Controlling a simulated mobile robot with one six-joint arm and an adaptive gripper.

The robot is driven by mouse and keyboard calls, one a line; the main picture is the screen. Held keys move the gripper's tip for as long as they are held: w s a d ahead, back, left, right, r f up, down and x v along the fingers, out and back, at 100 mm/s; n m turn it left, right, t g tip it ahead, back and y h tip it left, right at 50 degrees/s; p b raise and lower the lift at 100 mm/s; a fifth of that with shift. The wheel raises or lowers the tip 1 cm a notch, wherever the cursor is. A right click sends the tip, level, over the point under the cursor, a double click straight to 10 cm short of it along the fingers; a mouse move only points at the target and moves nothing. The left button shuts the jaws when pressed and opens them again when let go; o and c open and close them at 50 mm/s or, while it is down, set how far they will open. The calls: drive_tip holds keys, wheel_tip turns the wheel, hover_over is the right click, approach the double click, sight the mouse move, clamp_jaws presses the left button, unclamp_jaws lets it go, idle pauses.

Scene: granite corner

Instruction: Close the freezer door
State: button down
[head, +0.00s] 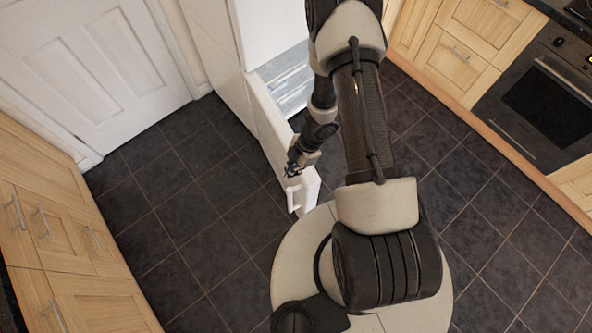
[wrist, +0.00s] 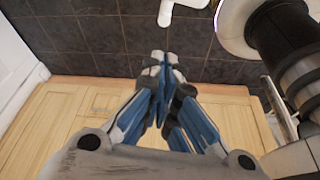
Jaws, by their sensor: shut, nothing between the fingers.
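The white freezer (head: 283,78) stands at the top middle of the head view, its lower compartment showing shelves or drawers inside. Its white door (head: 268,130) is wide open, reaching out towards my base. A white handle (head: 293,197) is on the door's free end; a white piece that looks like this handle (wrist: 180,10) shows at the top of the wrist view. My gripper (head: 292,168) is shut and empty, with its blue fingers (wrist: 161,68) together. It overlaps the door near its free end in the head view; I cannot tell whether it touches.
Dark tiled floor (head: 185,195) is clear left of the door. Wooden cabinets (head: 70,240) line the left side. An oven (head: 545,98) and more cabinets stand at the right. A white panelled room door (head: 95,70) is at the upper left.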

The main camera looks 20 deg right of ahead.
drive_tip(key=b+x, duration=0.3)
drive_tip(key=x, duration=0.5)
drive_tip(key=shift+b, duration=0.4)
drive_tip(key=d, duration=0.3)
drive_tip(key=shift+w+d+r, duration=0.1)
drive_tip(key=shift+w, duration=0.1)
drive_tip(key=shift+d, duration=0.4)
drive_tip(key=shift+d, duration=0.1)
